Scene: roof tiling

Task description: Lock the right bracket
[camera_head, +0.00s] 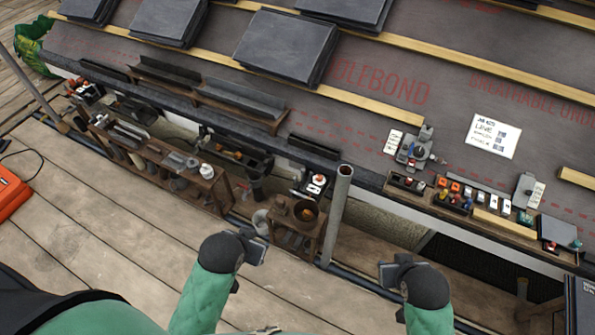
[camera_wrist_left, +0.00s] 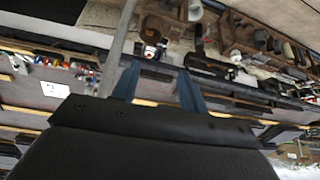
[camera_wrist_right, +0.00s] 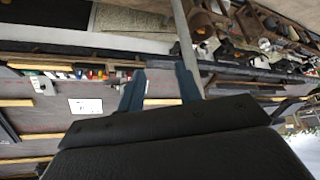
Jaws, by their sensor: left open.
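A grey metal fitting with a knob (camera_head: 413,150) stands at the roof edge right of centre, beside a white label. A second grey fitting (camera_head: 525,190) stands farther right by another label. A small red-and-white fitting (camera_head: 317,183) sits on a dark mount below the eave. I cannot tell which of these is the right bracket. My left gripper (camera_head: 255,249) is open and empty above the deck; its spread fingers show in the left wrist view (camera_wrist_left: 158,80). My right gripper (camera_head: 388,272) is empty, its fingers apart in the right wrist view (camera_wrist_right: 160,75). Neither touches a fitting.
An upright grey pole (camera_head: 338,215) stands between my grippers. Wooden benches with tools (camera_head: 185,165) line the left below the eave. A small stand holds a copper pot (camera_head: 306,211). Slate stacks (camera_head: 285,47) sit higher.

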